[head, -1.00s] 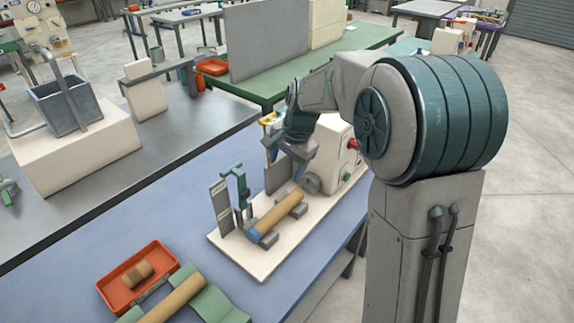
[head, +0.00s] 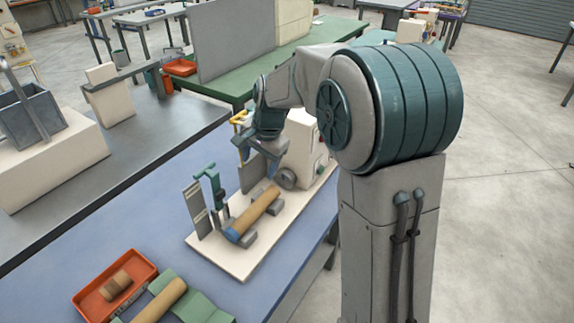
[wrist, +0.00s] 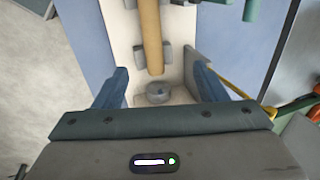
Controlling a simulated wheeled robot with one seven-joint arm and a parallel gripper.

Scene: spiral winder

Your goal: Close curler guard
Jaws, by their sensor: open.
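The winder (head: 215,256) stands on a cream base on the blue bench. A tan tube (head: 257,212) with a blue end lies across its grey supports. A grey upright plate, which looks like the guard (head: 252,174), stands beside the tube, with a yellow bar (head: 238,118) near it. In the wrist view the plate (wrist: 203,62) and yellow bar (wrist: 232,88) are right of the tube. My gripper (wrist: 158,84) is open above the winder's round grey disc (wrist: 159,92), nothing between its fingers. Its right finger overlaps the plate's near end; I cannot tell whether they touch. In the head view my wrist hides part of the guard.
A green clamp stand (head: 212,188) rises at the winder's left end. The white housing (head: 303,140) is close to my wrist. An orange tray (head: 90,308) and a green cradle (head: 208,309) lie at the front. The blue bench left of the winder is clear.

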